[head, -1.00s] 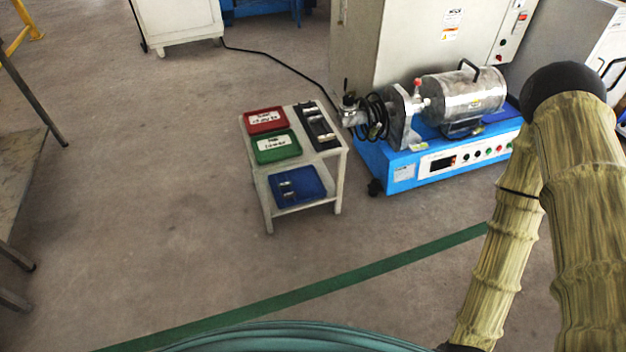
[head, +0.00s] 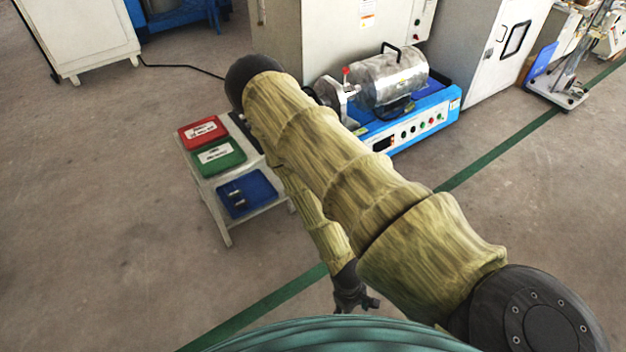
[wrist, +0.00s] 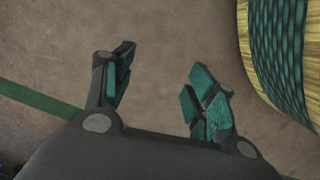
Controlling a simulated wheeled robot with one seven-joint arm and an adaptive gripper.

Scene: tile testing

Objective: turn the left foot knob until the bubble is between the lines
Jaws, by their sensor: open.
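No foot knob, bubble or lines can be made out in either view. A small white table (head: 224,226) stands left of centre in the head view, and the dark device on its right side (head: 243,130) is mostly hidden behind my arm. My gripper (wrist: 163,88) is open and empty over bare floor in the wrist view. In the head view my gripper (head: 354,301) hangs low near the bottom centre, apart from the table and to its right.
A blue-based motor rig (head: 455,105) stands behind, before a grey cabinet (head: 330,30). Open floor lies left and right, crossed by a green line (head: 500,150).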

